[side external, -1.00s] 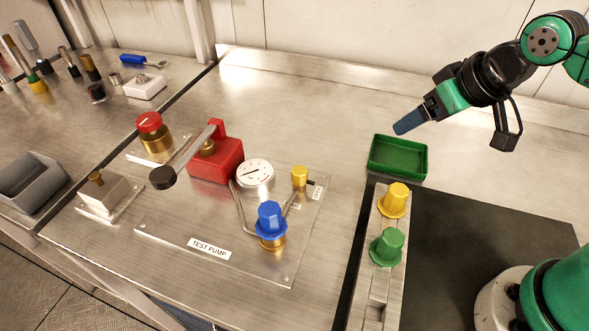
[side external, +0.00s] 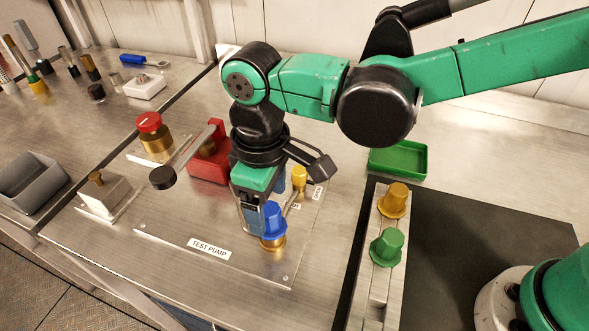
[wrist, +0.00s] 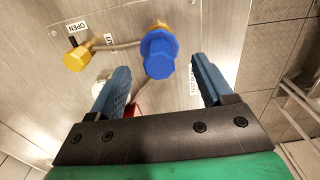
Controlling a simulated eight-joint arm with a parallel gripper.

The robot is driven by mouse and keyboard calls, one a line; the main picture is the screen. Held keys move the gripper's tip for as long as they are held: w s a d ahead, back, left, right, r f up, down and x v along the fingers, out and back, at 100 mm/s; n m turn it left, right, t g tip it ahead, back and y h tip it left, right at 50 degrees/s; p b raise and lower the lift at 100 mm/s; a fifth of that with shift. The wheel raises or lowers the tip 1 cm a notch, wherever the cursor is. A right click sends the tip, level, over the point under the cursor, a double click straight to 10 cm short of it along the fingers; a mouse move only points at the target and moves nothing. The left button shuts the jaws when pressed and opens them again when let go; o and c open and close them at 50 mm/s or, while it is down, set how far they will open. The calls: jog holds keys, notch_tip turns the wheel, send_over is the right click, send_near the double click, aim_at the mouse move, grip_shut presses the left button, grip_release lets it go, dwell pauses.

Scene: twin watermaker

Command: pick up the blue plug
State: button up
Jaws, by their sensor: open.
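The blue plug (side external: 272,219) sits upright on a brass fitting on the test pump panel. It also shows in the wrist view (wrist: 159,54), near the top middle, ahead of the gap between my fingers. My gripper (wrist: 161,85) is open and empty, with one blue finger on each side of the gap. In the side view my gripper (side external: 250,218) points down just behind and left of the blue plug and partly overlaps it. I cannot tell from there whether they touch.
A yellow valve knob (side external: 299,177) stands close behind the plug. The red pump block (side external: 208,165) and its lever are left of my gripper. Yellow (side external: 393,200) and green (side external: 386,246) plugs stand on a rack at right, before a green tray (side external: 398,160).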

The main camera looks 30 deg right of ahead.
aim_at(269, 209)
jog(key=shift+f, duration=1.5)
grip_shut()
jog(key=shift+r, duration=0.1)
notch_tip(269, 209, up, 20)
jog(key=c, duration=0.9)
grip_release()
jog(key=shift+d, duration=0.1)
grip_shut()
